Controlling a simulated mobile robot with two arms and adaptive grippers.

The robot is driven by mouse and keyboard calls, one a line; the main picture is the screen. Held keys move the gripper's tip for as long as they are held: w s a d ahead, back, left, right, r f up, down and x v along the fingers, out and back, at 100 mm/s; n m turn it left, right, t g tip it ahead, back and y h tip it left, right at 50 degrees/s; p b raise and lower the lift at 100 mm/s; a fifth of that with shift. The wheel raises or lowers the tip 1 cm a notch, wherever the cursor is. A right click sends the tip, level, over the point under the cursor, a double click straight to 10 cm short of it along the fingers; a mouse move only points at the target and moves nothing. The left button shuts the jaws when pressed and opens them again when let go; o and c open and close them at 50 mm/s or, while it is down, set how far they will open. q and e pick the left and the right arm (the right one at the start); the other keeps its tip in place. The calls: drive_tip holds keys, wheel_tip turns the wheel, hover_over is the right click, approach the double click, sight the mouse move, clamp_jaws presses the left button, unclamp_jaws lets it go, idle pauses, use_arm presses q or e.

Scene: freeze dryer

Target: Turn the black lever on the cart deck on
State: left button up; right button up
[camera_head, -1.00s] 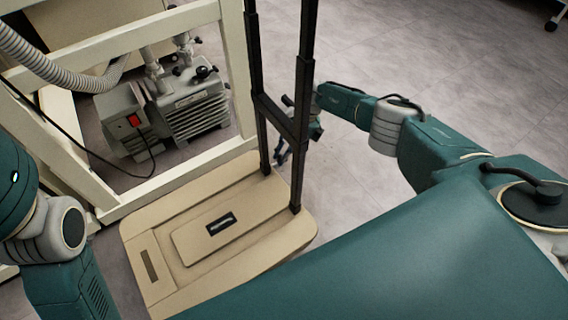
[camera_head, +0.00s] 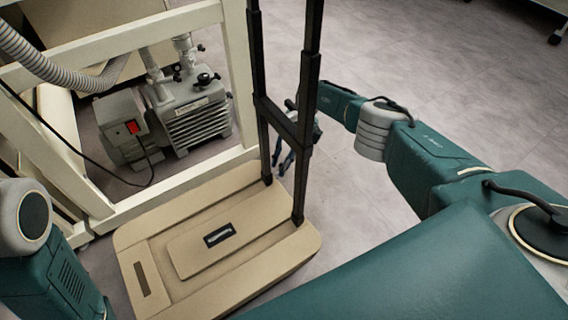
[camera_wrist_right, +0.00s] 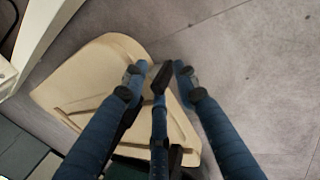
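The cart deck (camera_head: 190,210) is a tan platform on the floor. A small black piece, which looks like the lever (camera_head: 219,235), lies in a dark slot on its raised middle panel. Whether it is on or off I cannot tell. My right gripper (camera_head: 283,168) is beyond the cart's black handle frame, partly hidden by it, apart from the lever. I cannot make out the lever there. My left gripper is out of view.
The black handle frame (camera_head: 283,122) rises from the deck's right side, between the lever and my right gripper. A grey pump (camera_head: 188,112) with a red switch (camera_head: 132,128) stands inside a cream frame (camera_head: 185,187) behind the deck.

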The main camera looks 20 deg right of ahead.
drive_tip(key=shift+o, duration=0.2)
drive_tip(key=v, duration=1.2)
drive_tip(key=shift+s+a, duration=0.15)
